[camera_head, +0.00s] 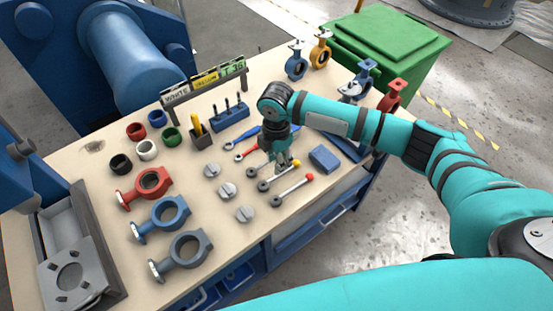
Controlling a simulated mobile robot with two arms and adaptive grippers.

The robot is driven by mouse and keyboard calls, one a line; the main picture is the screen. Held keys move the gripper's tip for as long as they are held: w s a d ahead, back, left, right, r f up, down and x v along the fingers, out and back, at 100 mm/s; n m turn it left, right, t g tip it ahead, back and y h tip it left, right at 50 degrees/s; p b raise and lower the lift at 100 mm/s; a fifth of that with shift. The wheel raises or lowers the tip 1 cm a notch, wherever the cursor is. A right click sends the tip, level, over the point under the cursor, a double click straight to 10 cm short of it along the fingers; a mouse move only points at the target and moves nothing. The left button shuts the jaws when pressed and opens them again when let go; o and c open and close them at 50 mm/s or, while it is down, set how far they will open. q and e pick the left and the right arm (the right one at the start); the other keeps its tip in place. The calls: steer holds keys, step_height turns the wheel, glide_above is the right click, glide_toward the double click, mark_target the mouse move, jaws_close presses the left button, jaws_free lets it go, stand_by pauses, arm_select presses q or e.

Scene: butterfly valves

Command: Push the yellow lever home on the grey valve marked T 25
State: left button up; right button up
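The grey valve body (188,248) lies flat at the near left end of the bench, below a blue (160,219) and a red one (146,187). I cannot make out a T 25 mark on it. A lever with a yellow tip (298,162) lies right of the grey discs, apart from the grey valve. My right gripper (282,168) points down at this lever's middle and partly hides it. Whether its fingers are closed on the lever is too small to tell. My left gripper is not in view.
A red-tipped lever (296,188) lies just nearer, and a blue block (324,158) right. Several grey discs (228,190) and coloured rings (147,150) lie left. A card rack (205,85) and assembled valves (297,62) stand behind. A grey fixture (103,280) is at left.

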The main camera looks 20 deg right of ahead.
step_height(320, 180, down, 4)
steer(key=b, duration=0.3)
steer(key=shift+r, duration=0.2)
steer(key=shift+f, duration=1.6)
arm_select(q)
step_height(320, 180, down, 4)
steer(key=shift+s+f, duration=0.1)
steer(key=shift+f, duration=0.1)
arm_select(e)
jaws_close()
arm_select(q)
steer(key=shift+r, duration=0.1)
arm_select(e)
steer(key=shift+r, duration=0.15)
step_height(320, 180, up, 3)
steer(key=p, duration=0.3)
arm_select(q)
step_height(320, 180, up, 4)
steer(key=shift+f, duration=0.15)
